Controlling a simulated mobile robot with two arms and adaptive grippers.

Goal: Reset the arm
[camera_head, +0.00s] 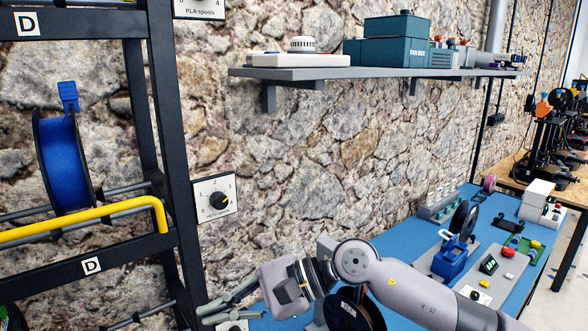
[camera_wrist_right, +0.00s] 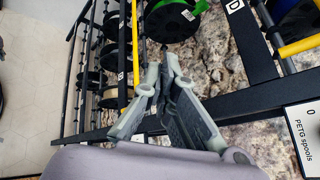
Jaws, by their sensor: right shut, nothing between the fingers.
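My right arm comes in from the lower right in the head view, and its right gripper (camera_head: 228,308) points left, near the foot of the black rack's right post. The right wrist view shows the right gripper (camera_wrist_right: 168,62) with its grey fingers together at the tips and nothing between them. It is in front of the stone wall and the black rack (camera_head: 172,160). No object is held. My left gripper does not show in either view.
The rack holds a blue spool (camera_head: 62,160) and a yellow bar (camera_head: 85,222). A dial plate (camera_head: 215,197) is on the wall. A grey shelf (camera_head: 385,73) carries boxes. A blue-topped bench (camera_head: 405,241) with several small devices stands at the right, close to my right arm.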

